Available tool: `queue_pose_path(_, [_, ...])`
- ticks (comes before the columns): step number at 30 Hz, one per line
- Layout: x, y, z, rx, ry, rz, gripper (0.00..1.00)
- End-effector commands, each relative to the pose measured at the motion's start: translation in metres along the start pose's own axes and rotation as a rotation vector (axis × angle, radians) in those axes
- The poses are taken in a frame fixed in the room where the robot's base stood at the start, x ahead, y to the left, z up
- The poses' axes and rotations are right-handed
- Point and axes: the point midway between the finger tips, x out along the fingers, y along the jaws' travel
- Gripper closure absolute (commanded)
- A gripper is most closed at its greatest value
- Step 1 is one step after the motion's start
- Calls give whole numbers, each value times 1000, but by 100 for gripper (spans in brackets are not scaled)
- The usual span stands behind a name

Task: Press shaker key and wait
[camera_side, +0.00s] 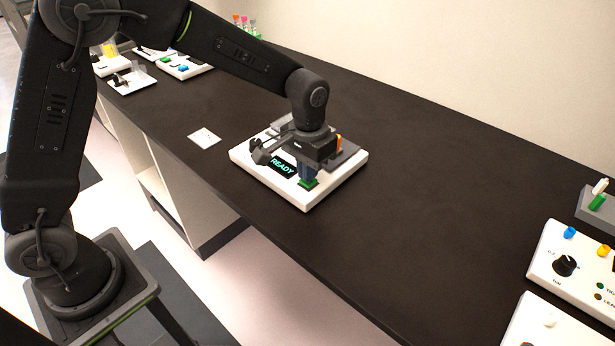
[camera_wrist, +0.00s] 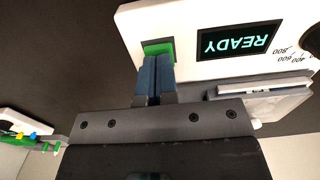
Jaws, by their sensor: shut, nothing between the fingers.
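The shaker (camera_side: 347,172) is a white device on the dark bench, with a grey platform and a display (camera_side: 283,166) reading READY in green letters. The display also shows in the wrist view (camera_wrist: 240,40), upside down. A green key (camera_side: 308,184) sits at the shaker's front corner; in the wrist view the key (camera_wrist: 158,48) lies right at my fingertips. My gripper (camera_side: 308,178) points down over the key, shut and empty, with its blue fingers together (camera_wrist: 155,62). The fingertips cover part of the key. I cannot tell whether they touch it or sit just above.
A small white square (camera_side: 204,138) lies left of the shaker. White panels with a black knob (camera_side: 565,265) stand at the right, near a grey rack (camera_side: 597,208). Other white devices stand at the far left. The bench between shaker and right panels is clear.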

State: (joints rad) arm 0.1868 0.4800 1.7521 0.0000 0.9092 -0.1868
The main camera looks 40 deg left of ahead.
Motion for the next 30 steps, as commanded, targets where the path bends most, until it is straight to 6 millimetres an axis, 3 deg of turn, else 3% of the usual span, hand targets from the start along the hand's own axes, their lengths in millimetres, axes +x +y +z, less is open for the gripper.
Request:
queue_pose_path(22, [8, 0, 0, 0, -1, 0, 100])
queue_pose_path(30, [-4, 0, 0, 0, 1, 0, 100])
